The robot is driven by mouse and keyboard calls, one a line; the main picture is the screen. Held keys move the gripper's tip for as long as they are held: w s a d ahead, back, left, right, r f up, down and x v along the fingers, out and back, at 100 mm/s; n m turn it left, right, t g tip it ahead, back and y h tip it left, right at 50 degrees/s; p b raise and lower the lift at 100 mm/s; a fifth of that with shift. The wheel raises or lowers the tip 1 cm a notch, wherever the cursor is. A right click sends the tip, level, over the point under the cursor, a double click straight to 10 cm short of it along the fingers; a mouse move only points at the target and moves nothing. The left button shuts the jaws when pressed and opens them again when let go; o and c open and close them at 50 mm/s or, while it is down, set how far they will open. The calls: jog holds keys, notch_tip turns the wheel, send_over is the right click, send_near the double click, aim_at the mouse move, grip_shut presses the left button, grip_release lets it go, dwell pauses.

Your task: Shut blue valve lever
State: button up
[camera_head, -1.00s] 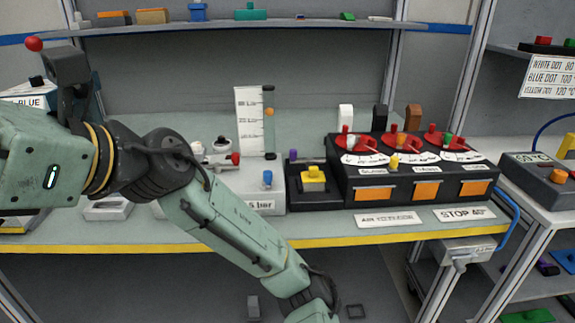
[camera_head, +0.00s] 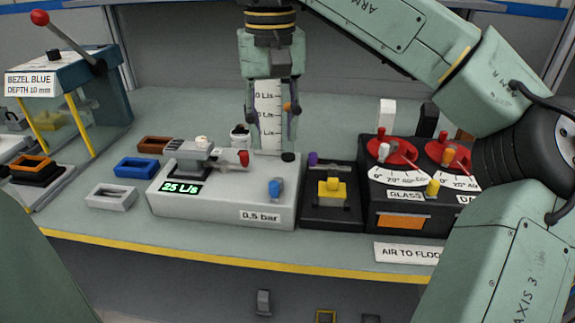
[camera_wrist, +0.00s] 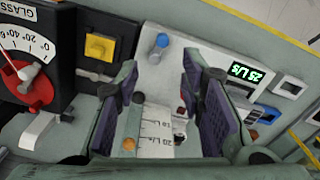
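The blue valve lever (camera_head: 275,187) stands at the front right of the white-grey module box (camera_head: 215,209), above a "0.5 bar" label. In the wrist view the blue lever (camera_wrist: 160,43) shows past the fingertips, near the top middle. My gripper (camera_head: 272,145) points down behind the box, in front of the scale board (camera_head: 268,98), apart from the lever. Its two fingers (camera_wrist: 160,85) are spread wide with nothing held between them. The red-knobbed lever (camera_head: 242,158) and a "25 L/s" display (camera_head: 181,188) are on the same box.
A black box with a yellow button (camera_head: 332,189) and a purple knob stands right of the module. The red-dial unit (camera_head: 400,190) is farther right, partly behind my arm. Blue (camera_head: 136,167) and grey (camera_head: 111,196) frames lie left. A strip of bench in front is clear.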

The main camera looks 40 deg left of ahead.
aim_at(273, 184)
jog(key=f, duration=1)
jog(key=shift+s+f, duration=0.25)
jog(key=shift+f, duration=0.1)
jog(key=shift+c, duration=0.5)
grip_shut()
